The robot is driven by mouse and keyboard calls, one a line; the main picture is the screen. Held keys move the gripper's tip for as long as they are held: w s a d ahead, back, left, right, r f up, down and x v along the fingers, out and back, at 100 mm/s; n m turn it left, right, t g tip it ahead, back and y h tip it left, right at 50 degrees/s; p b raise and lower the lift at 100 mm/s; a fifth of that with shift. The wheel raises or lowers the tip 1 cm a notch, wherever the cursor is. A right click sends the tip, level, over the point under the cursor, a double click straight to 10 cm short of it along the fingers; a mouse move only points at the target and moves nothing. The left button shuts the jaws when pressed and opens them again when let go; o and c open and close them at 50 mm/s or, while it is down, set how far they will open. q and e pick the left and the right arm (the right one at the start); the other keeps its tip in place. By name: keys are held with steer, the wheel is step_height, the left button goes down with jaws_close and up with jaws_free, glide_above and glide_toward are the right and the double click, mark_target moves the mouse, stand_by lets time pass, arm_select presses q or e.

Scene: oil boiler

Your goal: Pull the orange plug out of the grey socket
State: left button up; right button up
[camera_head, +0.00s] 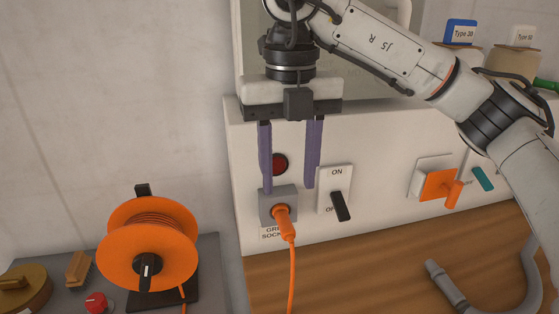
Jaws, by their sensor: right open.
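The orange plug (284,225) sits in the grey socket (265,206) on the white panel, with its orange cable hanging down. My right gripper (288,190) comes in from the upper right and points down, with two long purple fingers. The fingers are apart and nothing is held between them. The left fingertip overlaps the upper part of the grey socket in the picture, and the right fingertip shows just left of the switch plate. The plug lies below the fingertips in the picture; whether they touch the socket I cannot tell. My left gripper is out of view.
An ON/OFF switch (340,206) with a black lever is right of the socket. A red button (279,164) is partly behind the left finger. An orange cable reel (148,245) stands at lower left. An orange-handled switch (439,186) and a grey pipe (447,287) are at right.

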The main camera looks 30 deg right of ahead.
mark_target(288, 229)
step_height(288, 229, down, 10)
steer(key=shift+r, duration=0.1)
steer(key=shift+s, duration=0.1)
stand_by(0.3)
jaws_close()
steer(key=shift+s, duration=0.1)
steer(key=shift+s+a+b, duration=0.2)
steer(key=shift+s, duration=0.6)
steer(key=shift+s+a+b, duration=0.2)
steer(key=shift+s+a, duration=0.05)
steer(key=shift+s, duration=0.6)
steer(key=shift+s+a+b, duration=0.2)
steer(key=shift+s, duration=0.6)
